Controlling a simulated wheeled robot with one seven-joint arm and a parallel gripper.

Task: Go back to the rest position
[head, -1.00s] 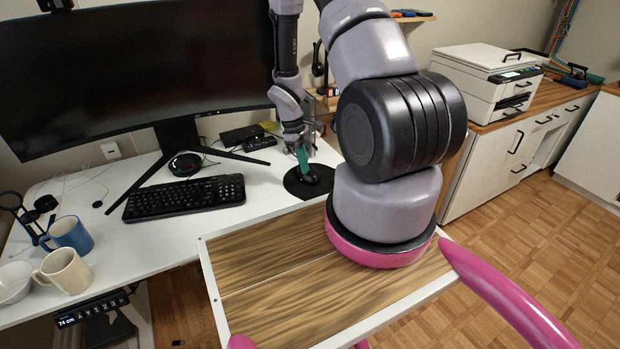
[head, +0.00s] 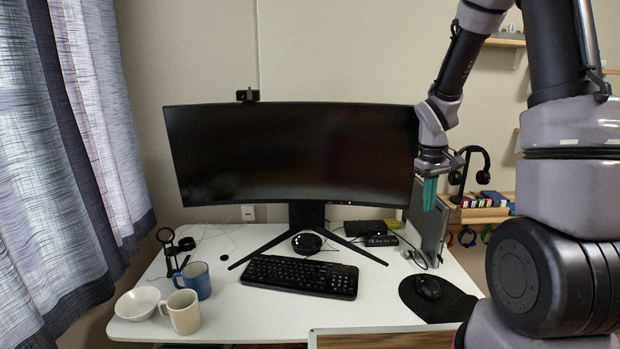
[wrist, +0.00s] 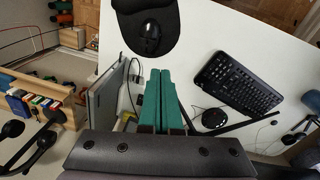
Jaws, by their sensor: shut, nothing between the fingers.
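My gripper (head: 430,194) hangs in the air at the right end of the monitor, well above the desk, with its teal fingers pointing down. The fingers are together with nothing between them. In the wrist view the teal fingers (wrist: 161,98) lie side by side over the right part of the desk, with the black mouse (wrist: 150,38) on its mat beyond them. The mouse also shows in the head view (head: 428,287), below and apart from the fingers.
The white desk (head: 240,318) holds a keyboard (head: 300,275), a monitor (head: 295,155), a blue mug (head: 196,279), a cream mug (head: 182,312) and a white bowl (head: 137,303). A grey upright panel (head: 428,232) stands just below my gripper. Headphones (head: 470,165) hang to its right.

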